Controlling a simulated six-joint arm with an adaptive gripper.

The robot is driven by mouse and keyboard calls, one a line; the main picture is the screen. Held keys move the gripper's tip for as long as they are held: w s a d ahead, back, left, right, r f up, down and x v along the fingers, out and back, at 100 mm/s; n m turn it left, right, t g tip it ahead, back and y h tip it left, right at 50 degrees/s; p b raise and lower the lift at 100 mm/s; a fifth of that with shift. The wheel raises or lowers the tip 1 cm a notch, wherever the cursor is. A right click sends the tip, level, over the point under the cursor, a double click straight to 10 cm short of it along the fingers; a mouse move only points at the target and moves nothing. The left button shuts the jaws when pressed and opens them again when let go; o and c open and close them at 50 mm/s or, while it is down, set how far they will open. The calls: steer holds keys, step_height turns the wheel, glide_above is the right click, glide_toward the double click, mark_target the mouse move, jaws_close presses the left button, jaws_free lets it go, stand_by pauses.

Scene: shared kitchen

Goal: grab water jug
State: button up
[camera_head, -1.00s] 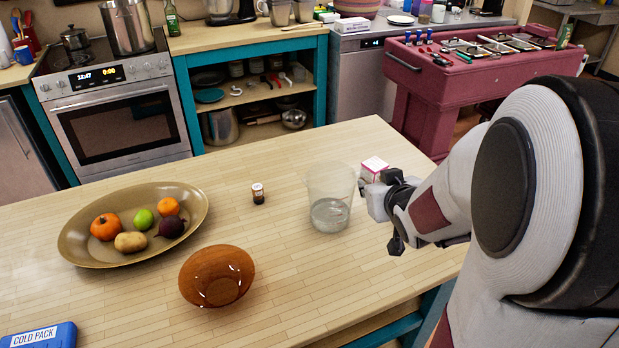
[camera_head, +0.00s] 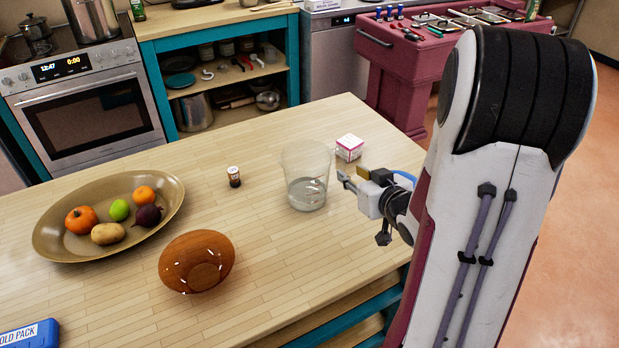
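The water jug (camera_head: 306,176) is a clear, open-topped container with some water in the bottom. It stands upright on the wooden table, right of its middle. My gripper (camera_head: 350,180) is just right of the jug, with its fingers pointing left toward it. Two fingertips show apart with a gap between them, so it looks open and empty. A small clear gap shows between the fingers and the jug's wall.
A pink-and-white box (camera_head: 349,148) sits close behind my gripper. A small brown bottle (camera_head: 234,177) stands left of the jug. A brown bowl (camera_head: 196,262) is at front left, and an oval fruit platter (camera_head: 60,241) farther left. The table in front of the jug is clear.

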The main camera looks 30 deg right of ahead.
steer(key=shift+x, duration=1.3)
steer(key=shift+f, duration=0.15)
steer(key=shift+w+d+f, duration=0.15)
steer(key=shift+w+f, duration=0.35)
steer(key=shift+w, duration=0.1)
steer(key=shift+w+d+f, duration=0.2)
steer(key=shift+w+f, duration=0.3)
steer(key=shift+w, duration=0.1)
steer(key=shift+x, duration=1.05)
steer(key=shift+r, duration=0.1)
jaws_close()
